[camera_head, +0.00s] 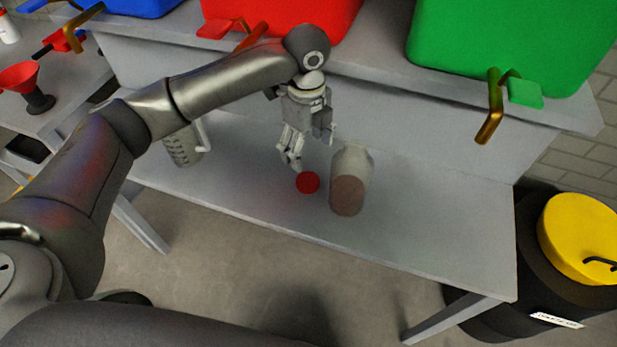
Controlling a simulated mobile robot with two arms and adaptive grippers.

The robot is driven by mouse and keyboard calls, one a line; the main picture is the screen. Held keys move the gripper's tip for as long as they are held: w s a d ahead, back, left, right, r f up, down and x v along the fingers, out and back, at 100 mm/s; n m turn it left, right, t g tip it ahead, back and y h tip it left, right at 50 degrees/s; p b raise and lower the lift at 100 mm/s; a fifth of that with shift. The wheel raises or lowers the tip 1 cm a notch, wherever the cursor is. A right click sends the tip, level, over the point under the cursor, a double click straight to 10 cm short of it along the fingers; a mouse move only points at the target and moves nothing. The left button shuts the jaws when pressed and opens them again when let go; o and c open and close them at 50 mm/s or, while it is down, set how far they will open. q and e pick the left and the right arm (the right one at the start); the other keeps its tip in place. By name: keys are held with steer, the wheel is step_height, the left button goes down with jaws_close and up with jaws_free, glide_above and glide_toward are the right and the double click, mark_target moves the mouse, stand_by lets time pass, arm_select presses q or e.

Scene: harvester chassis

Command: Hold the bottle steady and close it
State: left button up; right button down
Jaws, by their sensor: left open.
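A clear bottle (347,190) with brown contents in its lower part stands upright on the grey table (440,225). No cap shows on its neck, though the mouth is small in view. A red round cap (307,182) lies on the table just left of the bottle. My left gripper (290,163) is open and empty, pointing down above and slightly left of the cap, apart from the bottle. My right gripper is not in view.
A clear measuring jug (185,148) stands on the table at the left, partly behind my left arm. Blue, red (275,20) and green (510,45) containers with taps stand on the raised shelf behind. A black drum with a yellow lid (580,238) stands at the right. The table's right part is clear.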

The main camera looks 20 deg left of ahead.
arm_select(q)
glide_above(306, 179)
steer(key=shift+w+d+f, duration=0.1)
steer(key=shift+d+f, duration=0.05)
steer(key=shift+f, duration=2.7)
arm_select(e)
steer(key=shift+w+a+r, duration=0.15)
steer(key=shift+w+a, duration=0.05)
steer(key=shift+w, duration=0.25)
arm_select(q)
step_height(306, 179, down, 5)
steer(key=shift+f+p, duration=0.1)
steer(key=shift+p, duration=0.5)
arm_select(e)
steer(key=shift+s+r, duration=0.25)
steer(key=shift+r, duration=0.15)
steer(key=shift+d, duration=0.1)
arm_select(q)
steer(key=c, duration=0.8)
